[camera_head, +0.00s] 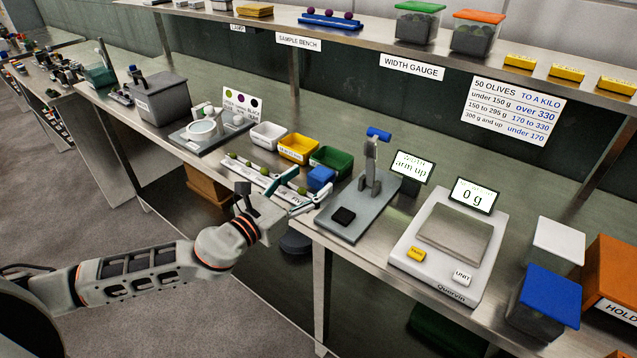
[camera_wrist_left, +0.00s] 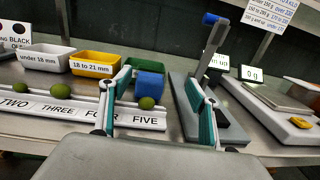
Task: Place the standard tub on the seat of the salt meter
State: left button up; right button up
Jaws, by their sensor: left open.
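My left gripper (camera_head: 316,181) is open at the front of the bench, its teal fingertips close to a small blue block (camera_head: 321,176). In the left wrist view the block (camera_wrist_left: 150,86) shows between and beyond the open fingers (camera_wrist_left: 156,78). I cannot tell whether they touch it. No label reads "standard tub" or "salt meter". Lidded tubs in view are a blue-lidded one (camera_head: 548,298) and a white-lidded one (camera_head: 556,245) at right, and green-lidded (camera_head: 416,22) and orange-lidded (camera_head: 477,32) ones on the shelf. My right gripper is out of view.
An orange box (camera_head: 612,275) is far right.

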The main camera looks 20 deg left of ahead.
aim_at(313, 175)
pick_arm(q)
jog(key=shift+a+f+n+y, duration=0.4)
jog(key=shift+a+y, duration=0.1)
jog(key=shift+a, duration=0.1)
jog(key=x, duration=0.7)
jog(key=shift+w, duration=0.25)
jog(key=c, duration=1.3)
jog(key=shift+r, duration=0.1)
jog(key=shift+c, duration=0.3)
jog(key=shift+r, duration=0.1)
